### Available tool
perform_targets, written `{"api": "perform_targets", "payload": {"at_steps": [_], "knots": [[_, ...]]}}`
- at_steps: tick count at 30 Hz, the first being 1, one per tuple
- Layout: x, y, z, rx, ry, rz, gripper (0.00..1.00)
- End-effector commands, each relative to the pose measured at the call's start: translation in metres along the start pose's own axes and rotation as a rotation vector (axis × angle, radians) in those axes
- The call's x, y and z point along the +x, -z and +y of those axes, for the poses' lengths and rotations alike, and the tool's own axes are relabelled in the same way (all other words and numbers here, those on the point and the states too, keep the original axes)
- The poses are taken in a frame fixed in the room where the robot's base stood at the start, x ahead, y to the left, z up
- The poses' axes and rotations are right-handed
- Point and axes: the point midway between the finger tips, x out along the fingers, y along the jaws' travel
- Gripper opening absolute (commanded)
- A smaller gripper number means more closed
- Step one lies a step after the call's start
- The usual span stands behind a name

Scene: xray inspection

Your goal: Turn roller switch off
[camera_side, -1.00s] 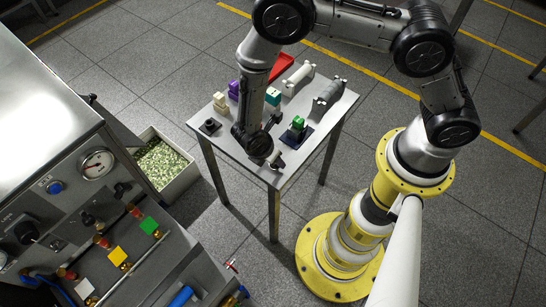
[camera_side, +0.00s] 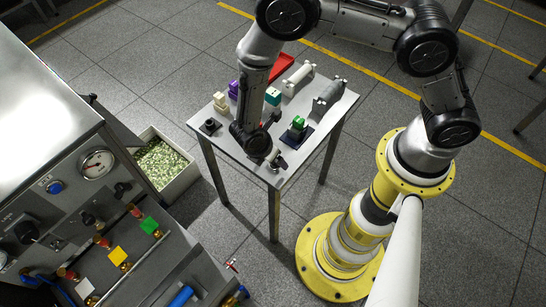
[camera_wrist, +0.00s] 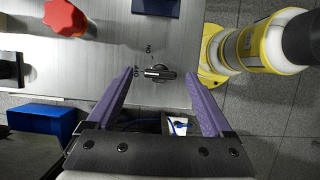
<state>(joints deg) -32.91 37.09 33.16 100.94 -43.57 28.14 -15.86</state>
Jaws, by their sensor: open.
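In the wrist view, a dark rotary switch (camera_wrist: 160,73) with a bar-shaped handle sits on a brushed metal surface. The handle lies roughly left to right in the picture, with a pale mark toward its left end. The word OFF is printed just left of it and ON above it. My gripper (camera_wrist: 159,76) is open, with its purple fingers on either side of the switch and a gap on both sides. Contact with the handle does not show. In the side view my gripper is over the front of the small metal table (camera_side: 228,141); its fingers are too small to read there.
A red lobed knob (camera_wrist: 65,17) is at the upper left of the wrist view, and a blue block (camera_wrist: 45,121) is at lower left. In the side view, the table holds a green-topped block (camera_side: 298,122) and grey cylinders (camera_side: 329,95). A control cabinet (camera_side: 65,190) stands at left.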

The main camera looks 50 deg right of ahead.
Motion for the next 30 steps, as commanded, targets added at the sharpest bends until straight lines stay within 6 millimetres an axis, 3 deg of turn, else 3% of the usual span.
{"api": "perform_targets", "payload": {"at_steps": [16, 21, 30], "knots": [[-0.108, 0.001, 0.000, -0.001, -0.003, 0.003, 0.85], [-0.124, 0.000, 0.000, -0.001, -0.002, 0.003, 0.85], [-0.128, 0.000, 0.000, -0.002, 0.000, 0.001, 0.85]]}}
